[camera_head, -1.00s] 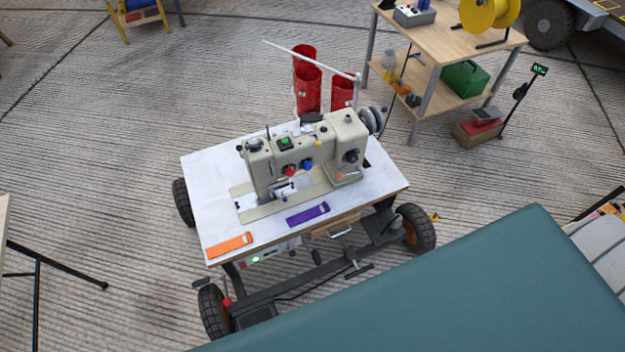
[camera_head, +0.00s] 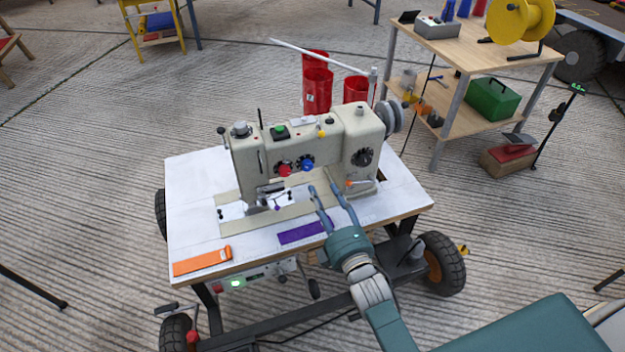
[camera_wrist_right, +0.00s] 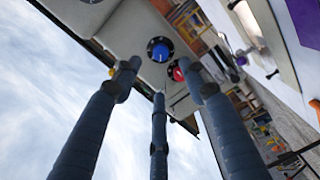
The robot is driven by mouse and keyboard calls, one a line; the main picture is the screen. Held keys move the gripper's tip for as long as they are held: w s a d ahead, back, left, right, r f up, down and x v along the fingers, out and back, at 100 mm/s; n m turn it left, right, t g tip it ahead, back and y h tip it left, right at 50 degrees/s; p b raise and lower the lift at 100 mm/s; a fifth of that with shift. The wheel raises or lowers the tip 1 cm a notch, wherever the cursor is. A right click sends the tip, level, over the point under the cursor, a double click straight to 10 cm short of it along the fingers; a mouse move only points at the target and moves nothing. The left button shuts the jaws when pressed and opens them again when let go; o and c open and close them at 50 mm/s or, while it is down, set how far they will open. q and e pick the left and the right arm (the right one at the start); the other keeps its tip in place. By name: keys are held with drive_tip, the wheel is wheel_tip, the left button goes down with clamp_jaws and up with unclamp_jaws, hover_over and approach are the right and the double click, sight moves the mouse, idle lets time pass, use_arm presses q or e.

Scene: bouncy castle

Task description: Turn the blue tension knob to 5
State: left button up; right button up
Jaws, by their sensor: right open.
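The blue tension knob (camera_head: 306,163) sits on the front of the beige sewing machine (camera_head: 350,125), just right of a red knob (camera_head: 285,170). In the right wrist view the blue knob (camera_wrist_right: 160,50) shows on its black dial beyond my fingers, with the red knob (camera_wrist_right: 177,74) beside it. The dial's numbers are too small to read. My right gripper (camera_head: 322,188) is open and empty, below and in front of the blue knob and apart from it. My left gripper is not in view.
The machine stands on a wheeled white table (camera_head: 195,190). An orange strip (camera_head: 202,261) and a purple strip (camera_head: 300,233) lie near its front edge. Red cylinders (camera_head: 317,90) and a pale rod stand behind the machine. A wooden shelf table (camera_head: 470,45) stands at the back right.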

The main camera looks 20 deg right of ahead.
sight(308, 168)
drive_tip(key=w, duration=0.4)
drive_tip(key=w+b, duration=0.1)
drive_tip(key=w, duration=0.3)
drive_tip(key=shift+w+a, duration=0.2)
drive_tip(key=shift+w, duration=0.2)
drive_tip(key=shift+w+b, duration=0.3)
drive_tip(key=shift+w, duration=0.45)
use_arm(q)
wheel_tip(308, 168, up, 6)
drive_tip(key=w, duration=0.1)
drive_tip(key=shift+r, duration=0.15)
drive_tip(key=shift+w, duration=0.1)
use_arm(e)
drive_tip(key=shift+c, duration=0.5)
clamp_jaws()
